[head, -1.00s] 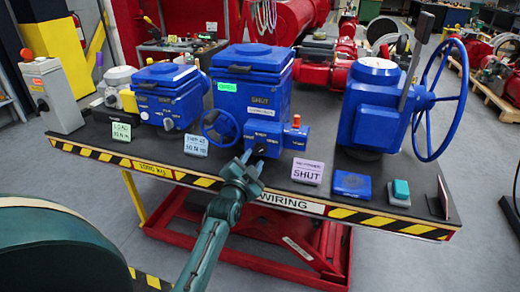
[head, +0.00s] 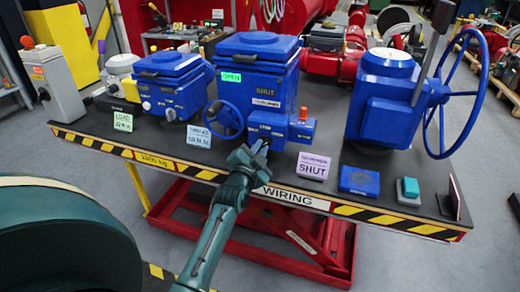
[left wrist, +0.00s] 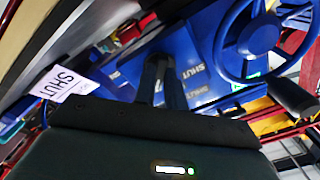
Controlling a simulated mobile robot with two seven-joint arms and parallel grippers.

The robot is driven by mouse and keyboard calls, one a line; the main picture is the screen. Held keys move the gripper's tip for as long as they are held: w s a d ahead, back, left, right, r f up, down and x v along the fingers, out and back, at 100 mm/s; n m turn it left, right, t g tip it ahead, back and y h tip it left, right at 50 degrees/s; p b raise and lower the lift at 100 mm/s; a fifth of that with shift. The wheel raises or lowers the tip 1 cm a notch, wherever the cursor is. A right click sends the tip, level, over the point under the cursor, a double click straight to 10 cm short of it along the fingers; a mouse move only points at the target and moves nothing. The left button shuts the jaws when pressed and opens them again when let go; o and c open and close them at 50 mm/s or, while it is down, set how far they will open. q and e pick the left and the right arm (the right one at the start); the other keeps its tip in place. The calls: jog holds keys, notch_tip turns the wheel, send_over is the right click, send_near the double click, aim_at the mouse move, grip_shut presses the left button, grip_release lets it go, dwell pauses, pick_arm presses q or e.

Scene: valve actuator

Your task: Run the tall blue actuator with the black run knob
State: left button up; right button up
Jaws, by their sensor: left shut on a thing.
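The tall blue actuator (head: 257,75) stands mid-bench, with a green "OPEN" window, "SHUT" lettering and a small blue handwheel (head: 223,119) on its left. My left gripper (head: 260,147) is at the low front of its control housing, shut on the black run knob, which the fingers largely hide. In the left wrist view the fingers (left wrist: 162,85) are close together against the blue housing. The handwheel (left wrist: 252,38) shows at upper right there. How far the knob is turned cannot be seen. My right gripper is not in view.
A shorter blue actuator (head: 170,85) stands left and a large blue one with a big handwheel (head: 458,95) right. A purple "SHUT" card (head: 313,166), a blue box (head: 359,181) and a teal button (head: 410,187) line the striped front edge. A grey switch box (head: 52,82) stands far left.

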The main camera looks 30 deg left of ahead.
pick_arm(q)
grip_shut()
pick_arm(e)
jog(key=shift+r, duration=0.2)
pick_arm(q)
jog(key=shift+r+n+p, duration=0.1)
jog(key=shift+n+p, duration=0.2)
jog(key=shift+n, duration=0.1)
jog(key=shift+n+p, duration=0.6)
jog(key=shift+n, duration=0.4)
jog(key=shift+n+p, duration=0.45)
jog(key=shift+n, duration=0.35)
jog(key=shift+n+p, duration=0.7)
jog(key=shift+n, duration=1.4)
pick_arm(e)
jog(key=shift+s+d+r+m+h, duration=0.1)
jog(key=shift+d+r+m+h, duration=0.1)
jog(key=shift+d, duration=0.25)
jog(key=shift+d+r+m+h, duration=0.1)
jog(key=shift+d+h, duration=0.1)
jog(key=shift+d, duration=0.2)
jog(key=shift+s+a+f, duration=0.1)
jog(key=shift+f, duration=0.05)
